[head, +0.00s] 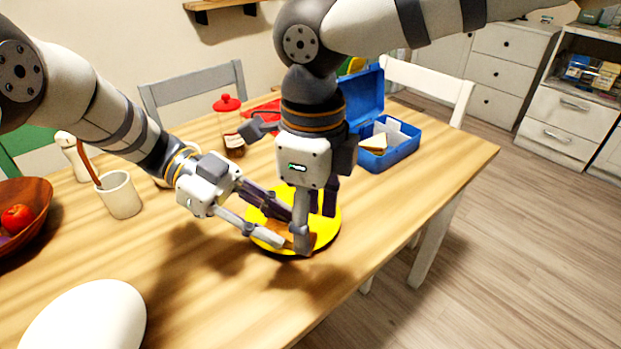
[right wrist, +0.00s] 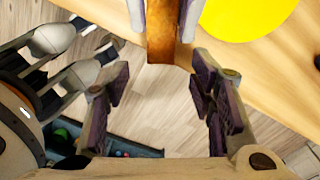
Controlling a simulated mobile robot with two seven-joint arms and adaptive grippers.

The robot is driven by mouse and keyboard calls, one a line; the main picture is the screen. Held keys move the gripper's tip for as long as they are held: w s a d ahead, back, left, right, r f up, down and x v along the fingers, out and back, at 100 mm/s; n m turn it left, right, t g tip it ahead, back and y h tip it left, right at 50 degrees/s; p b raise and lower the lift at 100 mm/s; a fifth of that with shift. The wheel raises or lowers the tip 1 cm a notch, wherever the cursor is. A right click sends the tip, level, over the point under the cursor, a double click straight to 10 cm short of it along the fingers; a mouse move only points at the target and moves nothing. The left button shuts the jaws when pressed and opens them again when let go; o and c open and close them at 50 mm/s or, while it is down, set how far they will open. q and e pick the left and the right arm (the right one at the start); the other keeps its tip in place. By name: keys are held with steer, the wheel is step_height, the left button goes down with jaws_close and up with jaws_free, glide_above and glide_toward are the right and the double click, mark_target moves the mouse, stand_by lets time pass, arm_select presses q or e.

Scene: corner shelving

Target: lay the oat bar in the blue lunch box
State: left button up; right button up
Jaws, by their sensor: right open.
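The oat bar (right wrist: 166,55) is a brown bar between the left gripper's purple pads in the right wrist view. In the head view it shows brown (head: 282,229), partly hidden by both grippers. My left gripper (head: 268,222) appears shut on it, over the yellow plate (head: 331,228). My right gripper (head: 316,222) is open and points down beside the left gripper's fingers. In its wrist view, the right fingers (right wrist: 163,90) stand apart with the bar's end near the gap between them. The blue lunch box (head: 400,153) stands open at the back right, its lid raised.
A sandwich (head: 374,144) and a white item (head: 392,133) are in the lunch box. A red-lidded jar (head: 232,136), white cup (head: 121,195) and wooden fruit bowl (head: 22,205) stand further left. A white rounded object (head: 85,320) is at front left. The table's right front is clear.

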steer(key=shift+f, duration=1.7)
steer(key=c, duration=0.7)
arm_select(q)
steer(key=o, duration=0.7)
